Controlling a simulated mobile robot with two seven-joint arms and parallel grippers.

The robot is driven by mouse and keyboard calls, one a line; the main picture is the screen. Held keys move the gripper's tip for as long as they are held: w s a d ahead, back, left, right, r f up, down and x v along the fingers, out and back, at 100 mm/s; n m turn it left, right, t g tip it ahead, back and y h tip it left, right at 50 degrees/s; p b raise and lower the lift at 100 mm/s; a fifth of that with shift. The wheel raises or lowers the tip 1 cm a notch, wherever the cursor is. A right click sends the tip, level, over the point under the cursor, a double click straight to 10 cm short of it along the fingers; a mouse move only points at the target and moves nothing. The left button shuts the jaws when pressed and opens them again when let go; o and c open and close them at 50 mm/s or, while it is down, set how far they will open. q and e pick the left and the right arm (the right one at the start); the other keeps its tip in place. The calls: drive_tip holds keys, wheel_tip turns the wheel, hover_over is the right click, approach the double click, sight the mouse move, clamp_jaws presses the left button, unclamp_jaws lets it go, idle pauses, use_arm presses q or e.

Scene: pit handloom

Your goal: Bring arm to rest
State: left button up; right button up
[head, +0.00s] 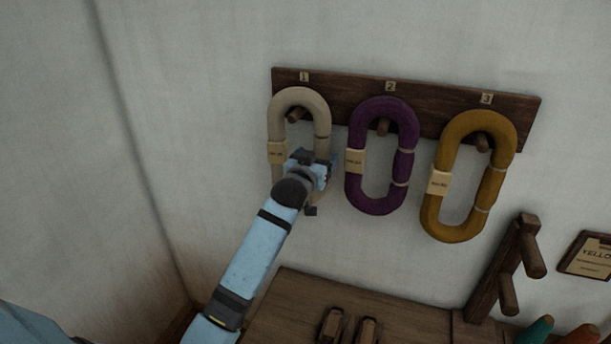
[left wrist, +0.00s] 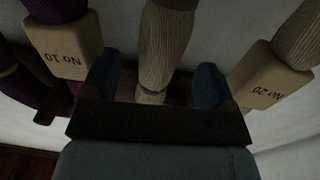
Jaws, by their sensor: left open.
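My left arm reaches up from the bottom of the head view to the wall rack. My left gripper (head: 316,170) is at the right strand of the cream skein (head: 282,112), which hangs on the peg under number 1. In the left wrist view the jaws (left wrist: 157,82) are open, with a finger on either side of a strand of the cream skein (left wrist: 166,40). I cannot tell whether they touch it. The gripper hides the lower right part of this skein in the head view. My right gripper does not show.
A purple skein (head: 406,122) and a mustard skein (head: 430,218) hang to the right on the wooden peg board (head: 345,90). Below are a wooden surface (head: 290,302), a pegged stand (head: 500,265) and a framed sign (head: 588,257). The wall left of the skeins is bare.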

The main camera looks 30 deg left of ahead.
use_arm(q)
drive_tip(key=s+d+b, duration=0.1)
drive_tip(key=s+d, duration=0.1)
drive_tip(key=s, duration=0.7)
drive_tip(key=s+d+f+m+g+h+p, duration=0.15)
drive_tip(key=s+d+f, duration=0.3)
drive_tip(key=f, duration=0.55)
drive_tip(key=s+d+f+m+g+h, duration=0.2)
drive_tip(key=s+d+f+h, duration=0.15)
drive_tip(key=s+f, duration=0.4)
drive_tip(key=s+d+f+m+g, duration=0.1)
drive_tip(key=s+d+f, duration=0.3)
drive_tip(key=s+f, duration=0.3)
drive_tip(key=s+d+f+g+h+p, duration=0.1)
drive_tip(key=s+d+f+g, duration=0.1)
drive_tip(key=s+f, duration=0.6)
drive_tip(key=shift+s+d+m+h, duration=0.35)
drive_tip(key=shift+s+d, duration=0.3)
drive_tip(key=shift+d, duration=0.25)
